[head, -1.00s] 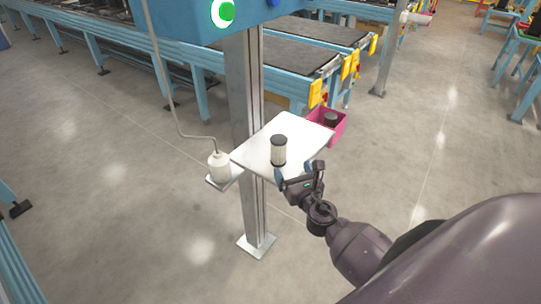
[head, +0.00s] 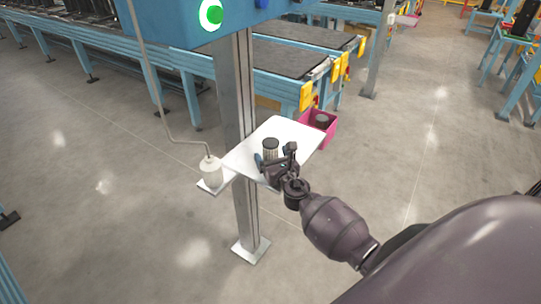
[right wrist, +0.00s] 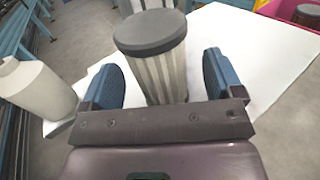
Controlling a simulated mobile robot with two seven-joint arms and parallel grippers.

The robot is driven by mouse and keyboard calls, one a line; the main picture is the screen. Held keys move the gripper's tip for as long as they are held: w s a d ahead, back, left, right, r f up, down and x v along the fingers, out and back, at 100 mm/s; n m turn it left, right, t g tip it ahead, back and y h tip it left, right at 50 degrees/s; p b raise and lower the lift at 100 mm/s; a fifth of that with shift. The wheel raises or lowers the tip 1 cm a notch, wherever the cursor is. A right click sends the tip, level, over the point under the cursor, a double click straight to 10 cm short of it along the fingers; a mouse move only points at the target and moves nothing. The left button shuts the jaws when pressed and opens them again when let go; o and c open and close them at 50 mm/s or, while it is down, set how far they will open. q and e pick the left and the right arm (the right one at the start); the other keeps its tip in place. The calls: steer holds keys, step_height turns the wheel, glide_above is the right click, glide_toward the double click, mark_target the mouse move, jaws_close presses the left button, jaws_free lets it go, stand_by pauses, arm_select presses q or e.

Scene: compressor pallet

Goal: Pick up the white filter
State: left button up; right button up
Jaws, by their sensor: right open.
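The white filter (head: 270,150) is a pleated white cylinder with a dark grey cap. It stands upright on a white shelf plate (head: 300,136) fixed to a metal post. My right gripper (head: 272,164) is open at the filter's near side. In the right wrist view the filter (right wrist: 165,75) stands between the two blue fingers of the gripper (right wrist: 162,88), with gaps on both sides. The lower part of the filter is hidden behind the gripper's palm. My left gripper is not in view.
A white bottle (head: 210,172) with a hose stands on a small ledge left of the plate; it shows in the right wrist view too (right wrist: 36,90). A pink bin (head: 328,130) holding a dark-capped item sits beyond the plate's right. The metal post (head: 247,215) stands below.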

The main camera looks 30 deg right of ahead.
steer(key=shift+w+d, duration=0.15)
steer(key=shift+w, duration=0.55)
steer(key=c, duration=1)
steer(key=shift+r, duration=0.1)
steer(key=shift+c, duration=0.2)
